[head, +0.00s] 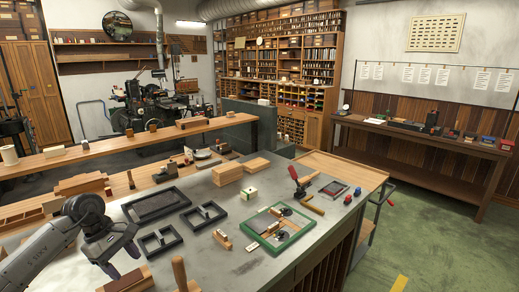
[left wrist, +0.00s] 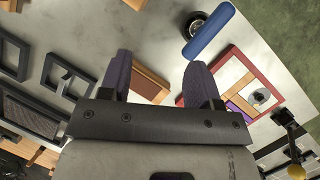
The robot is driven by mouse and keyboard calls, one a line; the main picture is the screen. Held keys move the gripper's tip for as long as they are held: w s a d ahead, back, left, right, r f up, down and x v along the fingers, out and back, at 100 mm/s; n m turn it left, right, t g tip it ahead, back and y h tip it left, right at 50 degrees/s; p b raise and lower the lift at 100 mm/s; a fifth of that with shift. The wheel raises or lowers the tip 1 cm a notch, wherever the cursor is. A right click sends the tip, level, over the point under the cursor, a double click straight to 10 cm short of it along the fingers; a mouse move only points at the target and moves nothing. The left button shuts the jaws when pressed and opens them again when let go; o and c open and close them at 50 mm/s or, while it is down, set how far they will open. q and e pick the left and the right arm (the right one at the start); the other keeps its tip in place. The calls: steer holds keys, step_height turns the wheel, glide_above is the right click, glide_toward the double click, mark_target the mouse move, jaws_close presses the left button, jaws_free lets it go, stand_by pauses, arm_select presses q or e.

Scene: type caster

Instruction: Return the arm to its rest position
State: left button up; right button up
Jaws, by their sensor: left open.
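My left arm reaches in from the lower left of the head view. Its gripper (head: 120,264) is over the near left part of the grey worktop (head: 215,205), fingers pointing down. In the left wrist view the two dark fingers stand apart (left wrist: 162,82), so the gripper is open. A brown wooden block (left wrist: 150,84) shows between and beyond the fingers; nothing looks gripped. A wooden block (head: 130,282) also lies just below the gripper in the head view. My right gripper is not in view.
A dark tray (head: 155,204) and black frames (head: 204,215) lie near the arm. A green frame (head: 279,227) lies further right. A wooden handle (head: 180,272) stands at the front. The left wrist view shows a blue bar (left wrist: 209,33) and a red frame (left wrist: 268,78).

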arm_select(q)
steer(key=w+d+r+n+t+h, duration=0.3)
steer(key=w+d+r+n+t, duration=0.25)
steer(key=r, duration=0.25)
steer(key=w+d+r+n+t+h, duration=0.4)
steer(key=w+r+n+t, duration=0.1)
steer(key=r+n+t, duration=0.15)
steer(key=s+r+n+t+y, duration=0.45)
steer(key=r+n+t, duration=0.25)
steer(key=r+n, duration=0.4)
steer(key=s+r+n+t+y, duration=0.3)
steer(key=r+n+t+y, duration=0.2)
steer(key=r+n+t, duration=0.6)
steer(key=s+d+f+n+g+y, duration=0.15)
steer(key=s+f+n+g, duration=0.4)
steer(key=f, duration=0.55)
steer(key=s+d+f+n+g+y, duration=0.1)
steer(key=s+d+f+n+g, duration=0.1)
steer(key=s+f+n+g, duration=0.65)
steer(key=d+f+n+g+y, duration=0.15)
steer(key=f+n, duration=0.35)
steer(key=f, duration=0.8)
steer(key=s+f+n+g+h, duration=0.25)
steer(key=s+f+g, duration=0.85)
steer(key=s+f, duration=1.95)
step_height(320, 180, up, 33)
steer(key=p, duration=3.4)
steer(key=shift+w+f+p, duration=0.2)
steer(key=shift+w+p, duration=0.1)
